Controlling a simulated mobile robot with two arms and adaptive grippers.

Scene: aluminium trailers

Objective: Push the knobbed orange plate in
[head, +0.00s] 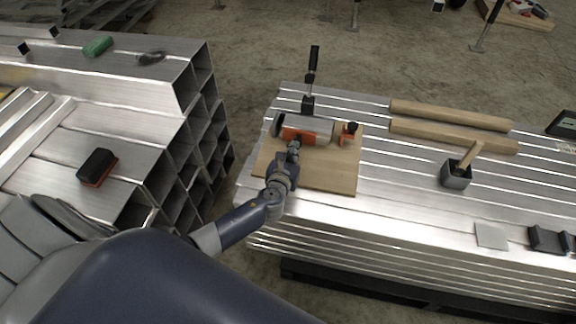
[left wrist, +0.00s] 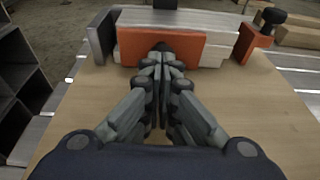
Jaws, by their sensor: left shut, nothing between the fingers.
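A wide orange plate (left wrist: 130,48) faces me on the front of a metal fixture on a wooden board. A dark rounded shape shows at its middle, partly hidden by my fingertips; I cannot tell whether it is a knob. The plate also shows in the head view (head: 302,136). A smaller orange piece with a black knob (left wrist: 255,38) stands at the fixture's right end, also in the head view (head: 346,139). My left gripper (left wrist: 163,58) is shut and empty, its tips at the wide plate's middle; contact is unclear. It also shows in the head view (head: 293,149). My right gripper is out of view.
The wooden board (head: 330,177) lies on a stack of aluminium profiles. A black-handled clamp (head: 312,75) stands behind the fixture. Square tubes (head: 180,90) fill the left, across a gap.

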